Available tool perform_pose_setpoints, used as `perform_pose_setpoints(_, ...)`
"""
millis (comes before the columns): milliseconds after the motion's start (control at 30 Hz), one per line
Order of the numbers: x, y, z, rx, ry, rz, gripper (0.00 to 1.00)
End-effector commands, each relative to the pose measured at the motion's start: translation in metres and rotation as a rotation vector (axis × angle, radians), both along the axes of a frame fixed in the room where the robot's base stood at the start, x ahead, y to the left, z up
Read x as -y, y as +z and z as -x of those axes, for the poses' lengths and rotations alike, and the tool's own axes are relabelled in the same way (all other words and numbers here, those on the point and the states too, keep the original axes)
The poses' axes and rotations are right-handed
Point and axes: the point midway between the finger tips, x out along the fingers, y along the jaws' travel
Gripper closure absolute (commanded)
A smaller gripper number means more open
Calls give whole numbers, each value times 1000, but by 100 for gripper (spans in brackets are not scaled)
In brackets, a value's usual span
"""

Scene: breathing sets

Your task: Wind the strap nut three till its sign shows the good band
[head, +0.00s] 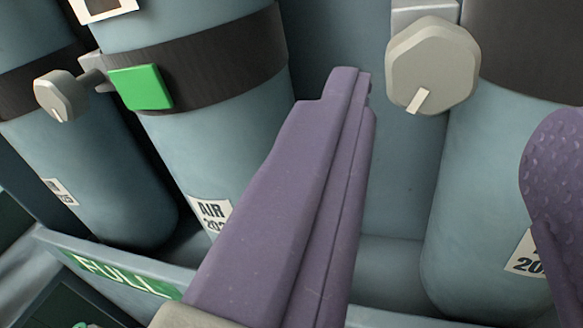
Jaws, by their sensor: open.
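A grey faceted strap nut (432,65) with a pale pointer mark sits on a bracket at the upper right, between two air cylinders. A second grey strap nut (60,97) with a pale mark is at the left, beside a green sign (141,87) on a dark strap (215,62). No number shows on either nut, so I cannot tell which is three. My gripper (455,105) is open, with two purple fingers. In the picture the right nut lies between and above the fingertips; nothing is held. No sign for the right nut is visible.
Blue-grey cylinders stand at left (85,175), centre-left (215,130) and right (490,190). A rack rail (370,316) runs along their base, with a green plate (120,275) lettered in white. A gap lies between the centre and right cylinders.

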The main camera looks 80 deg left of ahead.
Motion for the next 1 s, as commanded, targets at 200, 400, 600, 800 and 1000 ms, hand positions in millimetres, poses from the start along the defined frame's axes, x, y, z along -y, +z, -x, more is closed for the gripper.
perform_pose_setpoints(200, -25, -3, -18, 4, 11, -1, 48)
perform_pose_setpoints(400, -50, -3, -39, 3, 10, -1, 48)
perform_pose_setpoints(600, -59, -1, -47, 2, 7, -2, 48)
perform_pose_setpoints(800, -59, 0, -48, 2, 7, -2, 48)
perform_pose_setpoints(1000, -59, 0, -48, 2, 7, -2, 89)
